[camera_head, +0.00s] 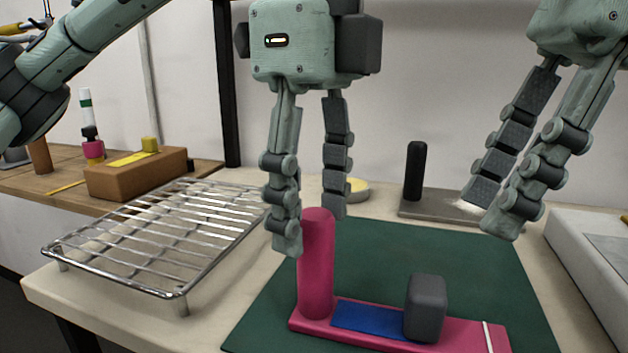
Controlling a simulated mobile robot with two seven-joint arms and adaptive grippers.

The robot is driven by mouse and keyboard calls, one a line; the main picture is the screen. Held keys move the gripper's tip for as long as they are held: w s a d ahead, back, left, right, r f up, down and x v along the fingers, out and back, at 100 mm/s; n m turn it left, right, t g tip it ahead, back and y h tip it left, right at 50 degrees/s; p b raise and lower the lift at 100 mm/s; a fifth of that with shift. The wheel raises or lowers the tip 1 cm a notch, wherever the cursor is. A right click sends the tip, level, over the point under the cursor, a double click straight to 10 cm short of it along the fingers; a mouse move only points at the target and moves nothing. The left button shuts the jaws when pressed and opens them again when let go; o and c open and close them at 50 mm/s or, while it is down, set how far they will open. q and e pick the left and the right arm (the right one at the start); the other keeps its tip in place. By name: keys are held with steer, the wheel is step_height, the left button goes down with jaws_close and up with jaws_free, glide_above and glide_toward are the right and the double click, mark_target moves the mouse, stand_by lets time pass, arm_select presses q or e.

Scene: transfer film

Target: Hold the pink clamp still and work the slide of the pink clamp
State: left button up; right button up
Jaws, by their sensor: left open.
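The pink clamp has a flat pink base (470,332) on the green mat, with an upright pink post (315,275) at its left end. A blue strip (365,320) lies along the base. A dark grey block (426,308), which looks like the slide, stands at the strip's right end. A white line crosses the base right of the block. My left gripper (311,228) is open, pointing down, with its fingertips on either side of the post's top; contact cannot be told. My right gripper (493,208) hangs above and right of the block, apart from it; its finger gap is unclear.
A wire rack (165,240) stands on the left of the table. A grey plate with a black post (414,172) is behind the green mat (480,260). A pale box (590,260) stands at the right edge. A brown box (135,178) sits on the wooden bench behind.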

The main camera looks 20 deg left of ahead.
mark_target(313, 263)
arm_select(q)
step_height(313, 263, down, 6)
stand_by(0.4)
